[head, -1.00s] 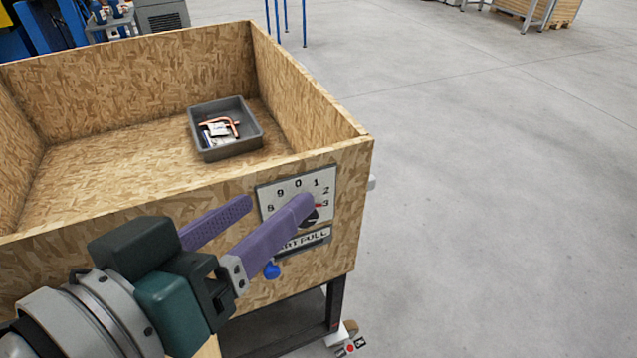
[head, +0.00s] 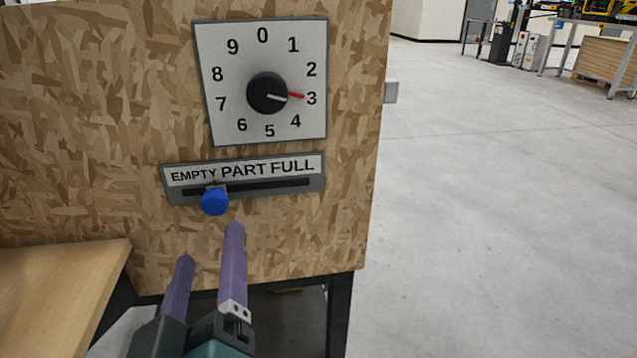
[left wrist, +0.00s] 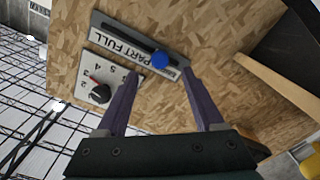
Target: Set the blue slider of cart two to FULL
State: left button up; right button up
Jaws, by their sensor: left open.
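The blue slider knob (head: 215,201) sits in the left part of its slot on the slider plate (head: 317,183), marked EMPTY, PART, FULL. It stands below the right end of the word EMPTY, near PART. The plate is on the chipboard wall (head: 90,130) of a cart; no cart number is readable. My left gripper (head: 209,242) is open and empty, its purple fingertips just below the knob in the head view. In the left wrist view the knob (left wrist: 159,60) shows between and beyond the fingertips (left wrist: 159,73), apparently untouched. My right gripper is not in view.
A dial (head: 268,93) with a red mark near 3 is above the slider. A wooden surface (head: 65,290) is at lower left. A small grey block (head: 390,91) sticks out at the cart's right edge. The floor to the right is clear.

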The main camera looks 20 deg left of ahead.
aim_at(215, 208)
pick_arm(q)
jog(key=b+x, duration=0.1)
jog(key=x, duration=0.8)
jog(key=shift+w+a+r, duration=0.1)
jog(key=shift+w, duration=0.05)
jog(key=shift+c, duration=0.3)
grip_shut()
dwell(0.8)
